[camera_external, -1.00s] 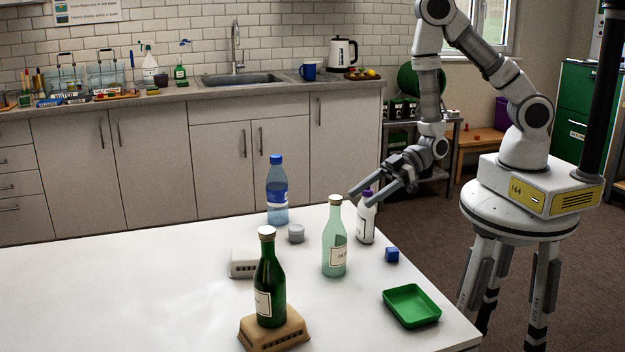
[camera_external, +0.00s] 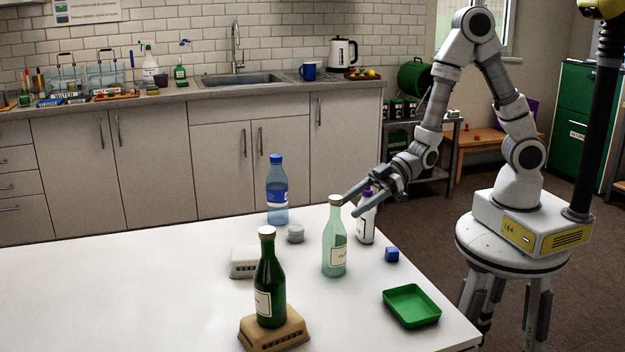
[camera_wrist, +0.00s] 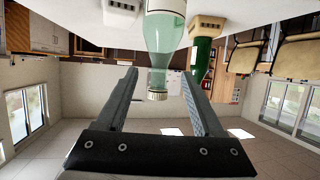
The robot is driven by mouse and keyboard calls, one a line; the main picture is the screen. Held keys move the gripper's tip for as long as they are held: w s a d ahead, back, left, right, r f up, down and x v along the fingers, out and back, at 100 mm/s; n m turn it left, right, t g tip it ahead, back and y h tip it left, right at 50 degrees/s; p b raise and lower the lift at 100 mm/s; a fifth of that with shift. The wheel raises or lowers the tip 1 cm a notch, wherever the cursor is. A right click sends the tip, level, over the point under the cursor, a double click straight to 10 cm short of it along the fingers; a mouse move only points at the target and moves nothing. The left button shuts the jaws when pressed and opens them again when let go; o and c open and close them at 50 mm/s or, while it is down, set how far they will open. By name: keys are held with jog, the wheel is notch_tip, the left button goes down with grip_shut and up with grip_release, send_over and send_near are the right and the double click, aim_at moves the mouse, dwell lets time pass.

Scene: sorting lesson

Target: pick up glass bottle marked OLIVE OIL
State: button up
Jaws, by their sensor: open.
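A pale green glass bottle (camera_external: 335,247) with a cream cap stands upright on the white table; its label is small and seems to begin with "OL". A dark green bottle (camera_external: 269,284) stands on a tan block, its label unreadable. My gripper (camera_external: 351,207) is open and empty, just right of the pale bottle's neck, fingers pointing left toward it. In the wrist view, which looks upside down, the pale bottle (camera_wrist: 163,45) hangs from the top with its cap between the finger lines. Whether the fingers touch it I cannot tell. The dark bottle (camera_wrist: 202,60) is beyond, to the right.
A white bottle with a purple cap (camera_external: 366,226) stands close behind my gripper. A blue water bottle (camera_external: 277,197), grey disc (camera_external: 296,234), white block (camera_external: 242,263), blue cube (camera_external: 392,254) and green tray (camera_external: 388,295) are around. The table's left (camera_external: 110,290) is clear.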

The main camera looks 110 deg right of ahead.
aim_at(333, 217)
jog(key=x, duration=0.3)
jog(key=b+x, duration=0.1)
jog(key=x, duration=0.4)
jog(key=shift+w+f, duration=0.2)
jog(key=shift+w, duration=0.1)
grip_shut()
dwell(1.1)
